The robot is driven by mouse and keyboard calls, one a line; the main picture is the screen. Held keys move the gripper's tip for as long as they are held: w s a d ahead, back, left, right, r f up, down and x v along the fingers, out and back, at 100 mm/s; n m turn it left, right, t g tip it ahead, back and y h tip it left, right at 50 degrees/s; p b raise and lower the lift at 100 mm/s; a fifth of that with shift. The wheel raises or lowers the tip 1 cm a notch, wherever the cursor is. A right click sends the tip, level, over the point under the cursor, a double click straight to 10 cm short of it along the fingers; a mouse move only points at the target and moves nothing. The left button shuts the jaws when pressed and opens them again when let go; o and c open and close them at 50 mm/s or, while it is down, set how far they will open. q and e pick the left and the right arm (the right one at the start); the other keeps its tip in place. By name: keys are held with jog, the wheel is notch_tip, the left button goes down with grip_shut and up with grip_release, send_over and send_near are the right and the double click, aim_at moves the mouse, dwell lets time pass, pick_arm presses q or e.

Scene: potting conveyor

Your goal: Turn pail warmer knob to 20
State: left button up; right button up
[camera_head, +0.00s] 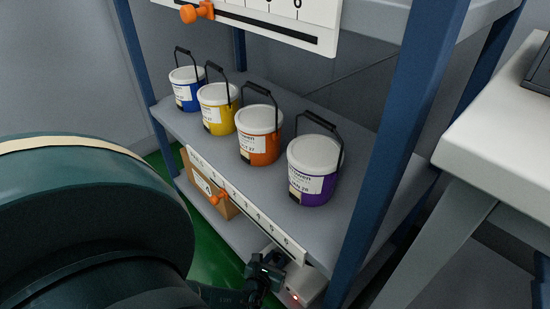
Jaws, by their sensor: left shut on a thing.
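The pail warmer appears to be the pale box (308,283) with a small red light, low on the shelf unit at the bottom of the head view. My left gripper (268,272) is at this box's left side, with its fingers shut on a small dark part that looks like the knob. The gripper covers most of the knob, and I cannot read any dial marks or its setting. My left arm fills the lower left of the view. My right gripper is not in view.
Blue, yellow, orange and purple pails (312,170) stand on the middle shelf (365,185). A cardboard box (212,190) sits below. A blue post (400,130) and white table (500,150) stand right.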

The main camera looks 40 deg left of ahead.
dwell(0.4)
pick_arm(q)
jog(key=o, duration=1)
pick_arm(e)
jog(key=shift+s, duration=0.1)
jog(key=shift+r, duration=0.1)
